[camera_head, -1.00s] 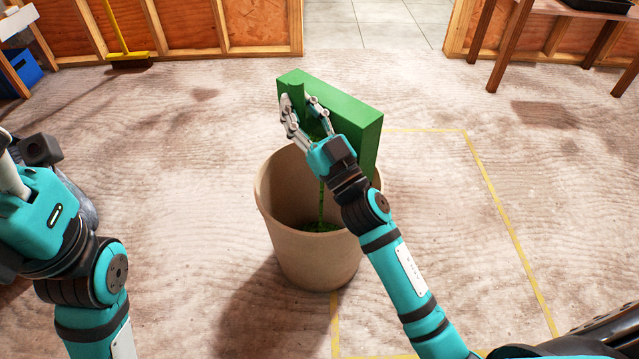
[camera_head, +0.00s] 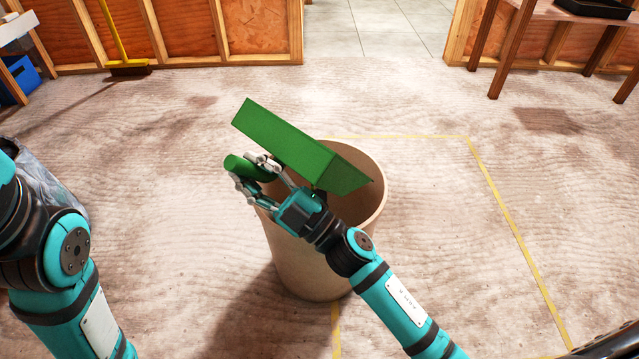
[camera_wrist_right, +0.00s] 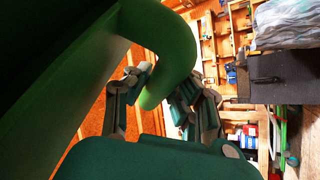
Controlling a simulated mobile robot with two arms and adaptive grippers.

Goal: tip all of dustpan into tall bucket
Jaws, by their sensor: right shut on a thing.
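The green dustpan (camera_head: 285,138) is tilted over the mouth of the tall beige bucket (camera_head: 305,262), its broad back turned towards the head camera and one corner low over the rim. My right gripper (camera_head: 250,173) is shut on the dustpan's round green handle, left of the pan; the grip also shows in the right wrist view, with the fingers on both sides of the handle (camera_wrist_right: 168,75). The pan's inside is hidden. The bucket stands upright on the floor, its bottom hidden by the pan and my arm. My left arm shows at the left edge, its gripper out of the picture.
Yellow tape (camera_head: 500,215) marks the floor right of the bucket. A yellow broom (camera_head: 128,68) leans at the back wall, near a blue box (camera_head: 20,82). A wooden table (camera_head: 550,12) stands back right. A grey bag-like thing (camera_head: 52,178) is partly behind my left arm. Floor around the bucket is clear.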

